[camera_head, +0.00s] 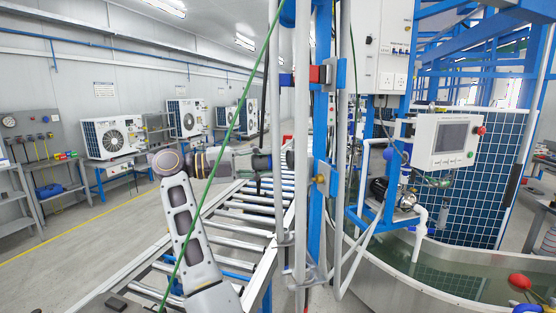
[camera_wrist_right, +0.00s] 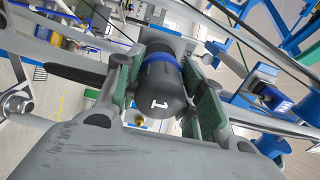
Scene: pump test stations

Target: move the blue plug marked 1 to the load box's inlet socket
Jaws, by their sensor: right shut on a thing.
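The plug marked 1 (camera_wrist_right: 160,88) is a dark cylinder with a blue ring. In the right wrist view it sits between the green-padded fingers of my right gripper (camera_wrist_right: 163,80), which is shut on it. The number faces the camera; the plug's far end is hidden. In the head view my right gripper (camera_head: 263,161) is beside the pale upright pipes, partly hidden, and the plug cannot be made out. I cannot tell for sure which thing is the load box or its inlet socket. My left gripper is not in view.
Upright pipes (camera_head: 301,200) and a blue post (camera_head: 321,140) stand close right of the gripper. A roller conveyor (camera_head: 235,222) runs below. A screen panel (camera_head: 446,141) and water tank (camera_head: 450,280) lie right.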

